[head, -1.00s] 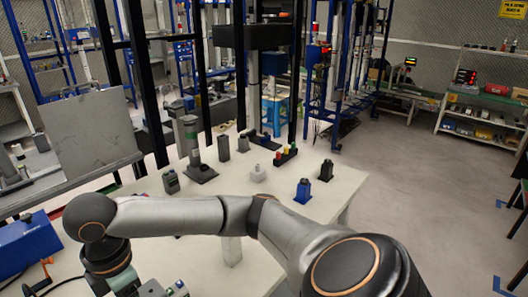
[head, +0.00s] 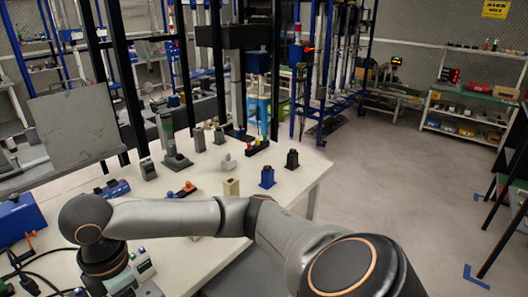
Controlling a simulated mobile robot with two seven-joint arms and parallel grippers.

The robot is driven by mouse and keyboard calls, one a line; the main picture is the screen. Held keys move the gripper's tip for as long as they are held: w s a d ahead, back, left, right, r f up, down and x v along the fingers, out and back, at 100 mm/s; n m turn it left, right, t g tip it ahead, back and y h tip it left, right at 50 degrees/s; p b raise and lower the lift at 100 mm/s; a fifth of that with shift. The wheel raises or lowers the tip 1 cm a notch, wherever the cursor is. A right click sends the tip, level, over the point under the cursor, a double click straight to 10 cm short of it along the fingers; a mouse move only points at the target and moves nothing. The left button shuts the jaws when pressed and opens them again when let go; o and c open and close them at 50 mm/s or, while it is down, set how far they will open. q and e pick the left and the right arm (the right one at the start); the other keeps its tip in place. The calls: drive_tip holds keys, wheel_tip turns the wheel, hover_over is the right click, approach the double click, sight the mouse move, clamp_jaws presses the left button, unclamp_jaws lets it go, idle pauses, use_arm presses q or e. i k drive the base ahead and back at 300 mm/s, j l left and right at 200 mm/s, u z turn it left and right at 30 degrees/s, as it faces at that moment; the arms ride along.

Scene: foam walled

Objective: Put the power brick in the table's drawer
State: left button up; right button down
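A white-topped table (head: 300,180) fills the middle and lower left of the head view. A small black block (head: 292,159) stands upright near its right edge, and a dark grey block (head: 199,140) stands farther back. I cannot tell which thing on the table is the power brick. A grey area (head: 250,268) shows below the table's front edge; I cannot tell whether it is the drawer. My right arm crosses the front from the right, and its wrist bends down at the lower left. The fingers of my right gripper are out of sight. My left gripper is not in view.
A blue box (head: 20,217) and dark cables lie at the left. A grey panel (head: 75,130) stands behind. The floor (head: 400,200) at the right is clear.

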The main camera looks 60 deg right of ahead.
sight(276, 270)
drive_tip(key=k+l, duration=0.45)
drive_tip(key=k, duration=0.15)
drive_tip(key=k+l, duration=0.1)
drive_tip(key=l, duration=0.25)
drive_tip(key=k+l, duration=0.1)
drive_tip(key=l, duration=1.05)
drive_tip(key=i+l, duration=0.15)
drive_tip(key=l, duration=0.2)
drive_tip(key=i+l, duration=0.15)
drive_tip(key=l, duration=0.15)
